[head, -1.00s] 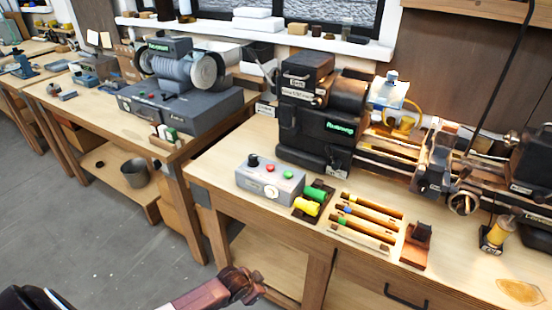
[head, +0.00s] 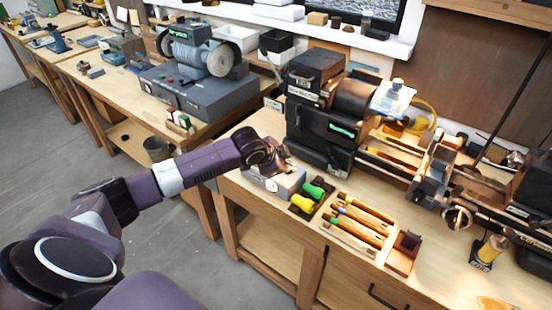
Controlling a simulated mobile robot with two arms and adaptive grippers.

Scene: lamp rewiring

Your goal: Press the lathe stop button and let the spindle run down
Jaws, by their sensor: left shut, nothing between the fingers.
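The grey lathe control box (head: 289,186) sits at the front left of the lathe bench, with a round white dial on its front. My left gripper (head: 284,161) is shut and empty, directly over the top of the box. It and the wrist hide the red stop button and the other controls, so I cannot tell whether the fingers touch the button. The lathe headstock (head: 318,130) is black with a green label, behind the box. The chuck (head: 356,96) is on its right; I cannot tell whether the spindle turns. My right gripper is out of view.
Green and yellow rolls (head: 302,202) lie right of the box. A tray of tools (head: 357,222) and a small wooden stand (head: 404,252) are further right. A bench grinder (head: 196,85) stands on the left bench. The bench's front right has free room.

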